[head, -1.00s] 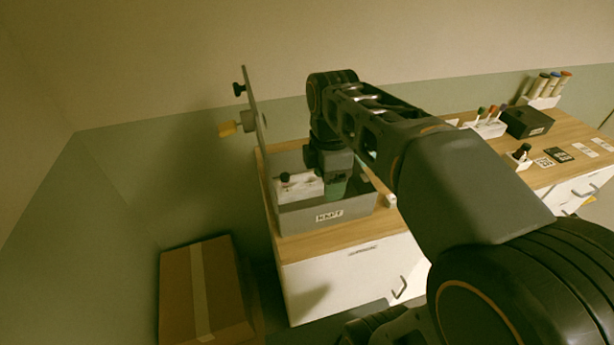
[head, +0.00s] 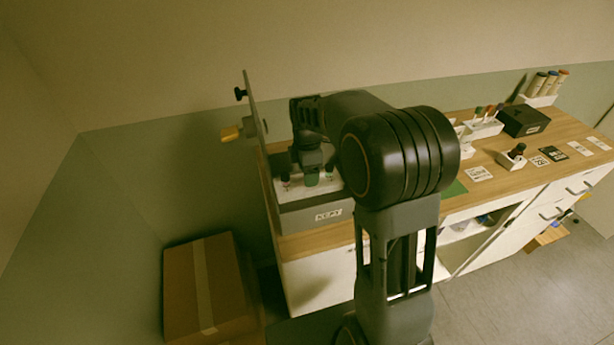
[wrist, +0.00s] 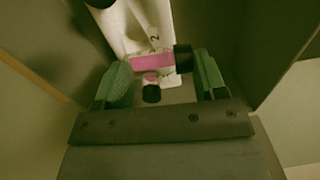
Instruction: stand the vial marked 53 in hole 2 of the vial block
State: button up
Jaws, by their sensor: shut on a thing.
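In the head view my gripper (head: 312,178) points down at the white vial block (head: 296,193) inside the grey bin. The wrist view shows my gripper (wrist: 162,82) with its green pads either side of a pink-banded vial (wrist: 152,62) with a black cap; it is shut on this vial. The vial appears tilted across the jaws. A second black cap (wrist: 151,93) with some pink shows just below it. The white block (wrist: 148,25), with a "2" on it, is behind. The vial's number is not readable, and its lower end and the hole are hidden.
The grey bin (head: 312,218) has high walls close around my gripper. A dark box (head: 524,121), racks of vials and cards stand to the right. A cardboard box (head: 205,290) is on the floor.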

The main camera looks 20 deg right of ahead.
jog(key=shift+f, duration=1.3)
jog(key=shift+f, duration=0.2)
jog(key=o, duration=1)
jog(key=shift+c, duration=0.2)
